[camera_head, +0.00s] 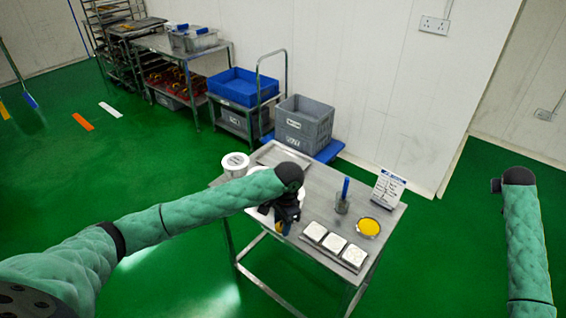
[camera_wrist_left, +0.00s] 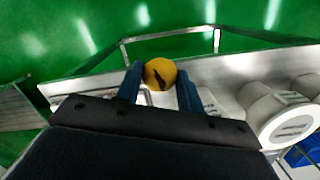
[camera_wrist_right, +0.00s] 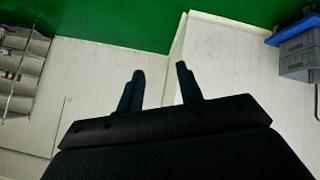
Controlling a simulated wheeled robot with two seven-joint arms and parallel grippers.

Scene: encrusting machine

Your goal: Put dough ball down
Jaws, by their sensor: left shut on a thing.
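The dough ball (camera_wrist_left: 160,73) is yellow with a dark mark and sits between the two fingers of my left gripper (camera_wrist_left: 158,84) in the left wrist view. My left gripper is shut on it. In the head view my left gripper (camera_head: 281,222) hangs over the front left part of the steel table (camera_head: 315,197), and the ball is mostly hidden there; I cannot tell whether it touches the table. My right gripper (camera_wrist_right: 160,85) is open and empty in the right wrist view, well away from the table.
Three white square pieces (camera_head: 333,243) lie in a row right of my left gripper.

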